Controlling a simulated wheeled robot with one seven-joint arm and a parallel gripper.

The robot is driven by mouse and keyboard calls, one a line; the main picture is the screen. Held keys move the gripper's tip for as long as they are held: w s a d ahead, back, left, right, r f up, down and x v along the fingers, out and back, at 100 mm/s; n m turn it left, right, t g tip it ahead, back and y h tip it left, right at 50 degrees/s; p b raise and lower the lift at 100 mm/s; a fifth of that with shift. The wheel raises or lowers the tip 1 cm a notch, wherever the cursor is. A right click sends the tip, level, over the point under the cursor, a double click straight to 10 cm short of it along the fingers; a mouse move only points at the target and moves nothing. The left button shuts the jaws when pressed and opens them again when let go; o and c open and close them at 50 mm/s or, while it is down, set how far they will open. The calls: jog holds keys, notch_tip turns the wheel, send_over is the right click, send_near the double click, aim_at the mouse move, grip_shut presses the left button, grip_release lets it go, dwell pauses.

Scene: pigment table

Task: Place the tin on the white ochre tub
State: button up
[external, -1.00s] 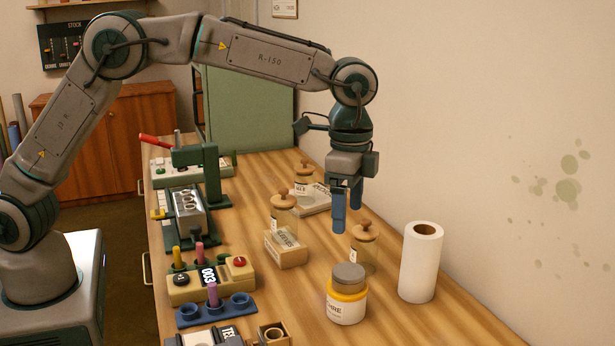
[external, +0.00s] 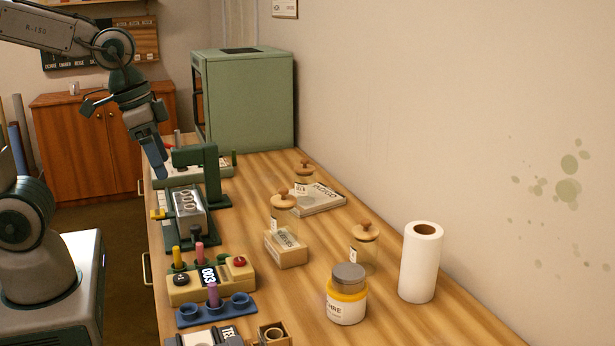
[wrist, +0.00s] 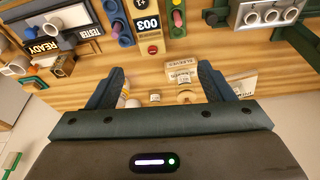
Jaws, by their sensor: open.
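A white tub (external: 345,310) with a yellow band and a label ending in "HRE" stands upright near the front right of the table in the external view. A short grey round tin (external: 349,273) sits upright on top of it, roughly centred. My gripper (external: 162,174) is far off at the back left, above the bench equipment, with nothing held. In the wrist view its two fingers (wrist: 160,84) are wide apart with nothing gripped. The tub and tin are not clear there; small jars beyond the fingers are partly hidden.
A white paper roll (external: 420,265) stands right of the tub, and a cork-topped jar (external: 364,254) just behind it. A green press (external: 212,180) stands beside my gripper. A green cabinet (external: 245,105) is at the back.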

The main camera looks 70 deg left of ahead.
jog(key=shift+n+t, duration=0.3)
jog(key=shift+n, duration=0.2)
jog(key=s, duration=0.1)
jog(key=s+f, duration=0.1)
jog(key=s, duration=0.1)
jog(key=s+a+f, duration=0.1)
jog(key=shift+s+f, duration=0.15)
